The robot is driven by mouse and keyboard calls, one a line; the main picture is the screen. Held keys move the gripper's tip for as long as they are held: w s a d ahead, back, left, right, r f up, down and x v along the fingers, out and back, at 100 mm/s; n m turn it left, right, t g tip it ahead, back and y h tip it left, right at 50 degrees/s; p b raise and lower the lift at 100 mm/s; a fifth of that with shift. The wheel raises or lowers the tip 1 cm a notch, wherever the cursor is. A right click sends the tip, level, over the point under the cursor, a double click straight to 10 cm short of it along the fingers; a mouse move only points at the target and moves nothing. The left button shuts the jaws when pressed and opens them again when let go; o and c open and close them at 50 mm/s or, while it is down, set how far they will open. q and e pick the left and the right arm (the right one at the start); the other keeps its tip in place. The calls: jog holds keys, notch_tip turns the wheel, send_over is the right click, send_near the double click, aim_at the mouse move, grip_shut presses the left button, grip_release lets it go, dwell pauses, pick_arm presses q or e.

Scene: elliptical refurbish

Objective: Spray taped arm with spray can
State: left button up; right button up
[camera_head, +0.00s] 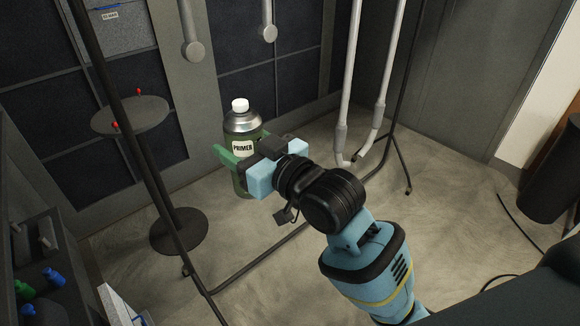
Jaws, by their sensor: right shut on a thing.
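My right gripper (236,164) is shut on the spray can (241,124) and holds it upright above the floor. Two shorter pale pieces with rounded ends (193,49) hang behind the can. I cannot tell which piece is taped. My left gripper is not in view.
A dark stand (143,157) with thin posts and floor legs frames the area. A small round table (130,115) with red items stands at left. A shelf with green and blue bottles (53,277) is at lower left. A dark cylinder (552,172) stands at right.

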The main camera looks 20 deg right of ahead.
jog(key=s+a+r+n+g+y, duration=0.3)
jog(key=a+r+y, duration=0.1)
jog(key=a+r, duration=0.15)
pick_arm(q)
jog(key=shift+w+a+r, duration=0.1)
jog(key=shift+w+r, duration=0.35)
jog(key=shift+r, duration=0.05)
pick_arm(e)
jog(key=w, duration=0.6)
jog(key=shift+w+a+f, duration=0.25)
jog(key=shift+a, duration=0.2)
